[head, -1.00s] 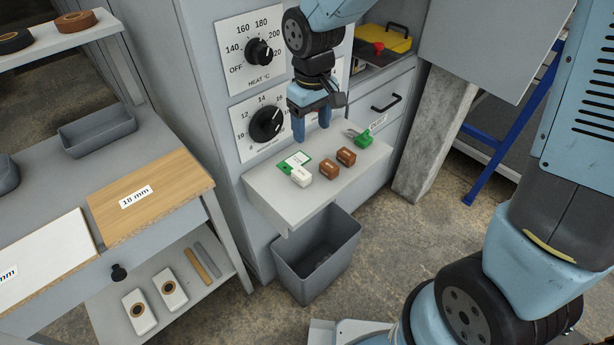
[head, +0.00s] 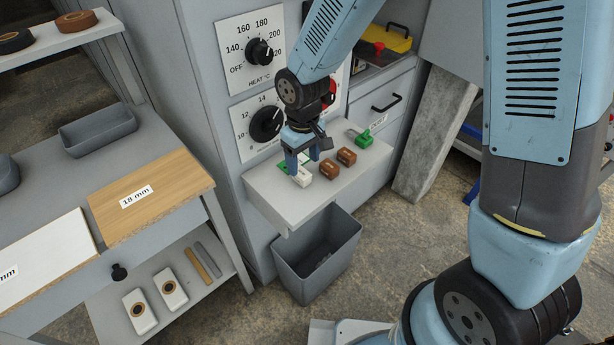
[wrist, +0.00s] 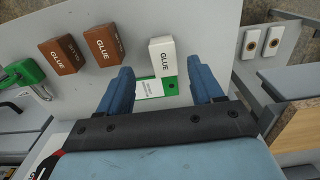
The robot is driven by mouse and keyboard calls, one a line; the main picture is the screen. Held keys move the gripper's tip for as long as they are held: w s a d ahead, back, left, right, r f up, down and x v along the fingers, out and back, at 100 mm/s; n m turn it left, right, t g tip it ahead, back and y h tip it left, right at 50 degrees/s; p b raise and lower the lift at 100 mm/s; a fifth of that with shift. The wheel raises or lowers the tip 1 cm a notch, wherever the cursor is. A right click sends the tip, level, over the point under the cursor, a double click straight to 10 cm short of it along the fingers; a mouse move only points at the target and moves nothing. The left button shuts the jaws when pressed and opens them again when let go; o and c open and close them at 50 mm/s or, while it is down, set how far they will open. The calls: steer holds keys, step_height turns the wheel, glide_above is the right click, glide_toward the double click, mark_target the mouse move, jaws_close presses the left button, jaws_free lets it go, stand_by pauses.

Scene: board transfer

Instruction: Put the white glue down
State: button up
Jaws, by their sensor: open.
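The white glue (head: 304,178) is a small white block on the grey shelf (head: 283,213) of the machine. In the wrist view the white glue (wrist: 162,56) reads "GLUE" and stands by a green-edged card (wrist: 152,88). My gripper (head: 303,170) is open just above the shelf at the white glue. In the wrist view my gripper (wrist: 163,75) has its blue fingers apart, the glue lying ahead of and between them. I cannot tell whether either finger touches it. The gripper partly hides the card in the head view.
Two brown glue blocks (head: 329,169) (head: 347,156) stand right of the white one. A green-handled tool (head: 363,140) lies at the shelf's right end. A grey bin (head: 318,261) stands below. Left is a bench with an 18 mm wooden board (head: 165,185).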

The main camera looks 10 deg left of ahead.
mark_target(302, 181)
steer(key=shift+s+a+f, duration=0.1)
steer(key=shift+a+f, duration=0.05)
steer(key=shift+f, duration=1.15)
steer(key=shift+a+f, duration=0.1)
steer(key=shift+f, duration=1.15)
steer(key=c, duration=1.1)
steer(key=shift+r, duration=0.55)
steer(key=shift+c, duration=0.2)
step_height(302, 181, up, 2)
steer(key=shift+r, duration=0.25)
steer(key=s+d+r, duration=0.3)
steer(key=s+r, duration=0.6)
steer(key=s, duration=0.4)
steer(key=shift+s+r, duration=0.25)
